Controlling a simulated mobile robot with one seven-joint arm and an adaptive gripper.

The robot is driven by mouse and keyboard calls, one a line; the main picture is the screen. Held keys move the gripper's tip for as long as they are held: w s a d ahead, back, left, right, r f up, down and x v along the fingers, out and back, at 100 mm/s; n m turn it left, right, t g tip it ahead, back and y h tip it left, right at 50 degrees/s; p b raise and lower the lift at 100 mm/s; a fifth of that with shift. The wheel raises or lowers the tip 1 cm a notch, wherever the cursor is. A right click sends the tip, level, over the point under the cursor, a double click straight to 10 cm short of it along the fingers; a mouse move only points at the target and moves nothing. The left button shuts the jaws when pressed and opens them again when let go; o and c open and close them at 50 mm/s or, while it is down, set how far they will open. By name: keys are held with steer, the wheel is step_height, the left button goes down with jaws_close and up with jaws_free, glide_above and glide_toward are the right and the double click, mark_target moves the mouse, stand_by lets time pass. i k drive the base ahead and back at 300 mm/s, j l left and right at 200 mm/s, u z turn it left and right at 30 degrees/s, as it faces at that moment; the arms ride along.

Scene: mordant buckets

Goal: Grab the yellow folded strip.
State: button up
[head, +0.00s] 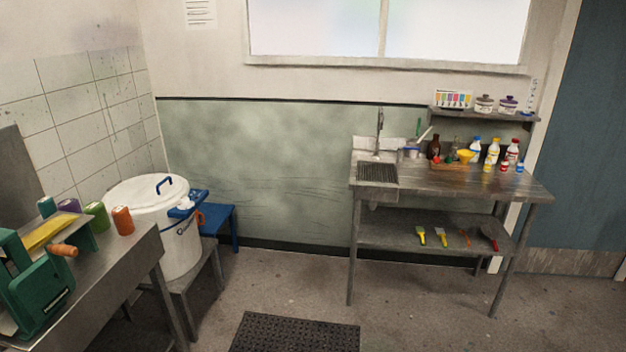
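A flat yellow strip (48,232) lies at the left, at the top of a green hand-cranked machine (40,285) on a metal table. It looks like folded cloth, but I cannot make out the folds. I cannot tell whether it rests on the machine or on something behind it. The machine has a wooden handle (63,250) just in front of the strip's right part. My gripper is not in view.
Teal, purple, green (97,217) and orange (122,220) spools stand behind the strip. A white lidded bucket (150,215) is beside the metal table (125,265). A sink bench (450,185) with bottles stands right. A dark mat (295,333) lies on otherwise open floor.

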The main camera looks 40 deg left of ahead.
mark_target(40, 236)
steer(key=u, duration=2.95)
steer(key=i+l, duration=0.15)
steer(key=i, duration=0.8)
steer(key=i+l+z, duration=0.1)
steer(key=i, duration=0.9)
steer(key=i+l, duration=0.15)
steer(key=i, duration=0.2)
steer(key=i+l, duration=0.15)
steer(key=i, duration=0.2)
steer(key=i+j, duration=0.15)
